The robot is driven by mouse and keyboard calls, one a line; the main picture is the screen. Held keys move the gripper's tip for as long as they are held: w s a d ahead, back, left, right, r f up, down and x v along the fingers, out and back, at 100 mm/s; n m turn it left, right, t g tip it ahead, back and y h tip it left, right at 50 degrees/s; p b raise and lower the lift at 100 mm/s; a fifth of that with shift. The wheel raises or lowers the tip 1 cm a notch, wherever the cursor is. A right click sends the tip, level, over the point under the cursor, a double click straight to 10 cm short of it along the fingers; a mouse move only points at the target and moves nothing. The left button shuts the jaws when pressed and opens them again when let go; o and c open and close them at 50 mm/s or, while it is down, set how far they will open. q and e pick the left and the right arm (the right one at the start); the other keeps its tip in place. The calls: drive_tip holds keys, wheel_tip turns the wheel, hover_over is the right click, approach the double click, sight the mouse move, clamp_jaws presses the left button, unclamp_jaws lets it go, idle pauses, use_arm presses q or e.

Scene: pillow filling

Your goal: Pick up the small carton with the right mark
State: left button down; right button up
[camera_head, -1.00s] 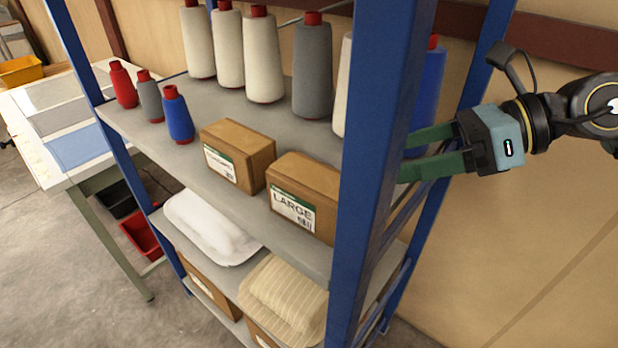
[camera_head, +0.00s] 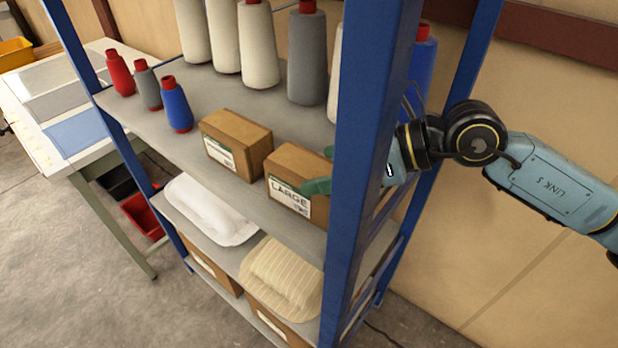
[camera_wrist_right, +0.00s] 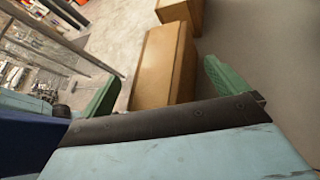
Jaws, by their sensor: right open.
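Two brown cartons stand on the upper shelf. The right carton (camera_head: 283,165) carries a white label reading LARGE. The left carton (camera_head: 236,140) has a label with a green band, its print too small to read. My right gripper (camera_head: 320,169) reaches in past the blue post, open, at the LARGE carton's right end. One green finger is in front of the carton and partly covers its label; the other is behind it. In the right wrist view, the near carton (camera_wrist_right: 160,68) lies between the open fingers, with the other carton (camera_wrist_right: 181,11) beyond. My left gripper is not in view.
A blue shelf post (camera_head: 371,140) stands close beside my right gripper. Large thread cones (camera_head: 258,48) stand along the back, and small red, grey and blue spools (camera_head: 177,105) at the left. A white packet (camera_head: 210,210) and striped cushion (camera_head: 283,278) lie below.

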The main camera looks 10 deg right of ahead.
drive_tip(key=shift+x, duration=0.9)
drive_tip(key=shift+d, duration=0.1)
drive_tip(key=shift+c, duration=0.3)
drive_tip(key=c, duration=1)
drive_tip(key=shift+c, duration=0.2)
drive_tip(key=shift+r, duration=0.15)
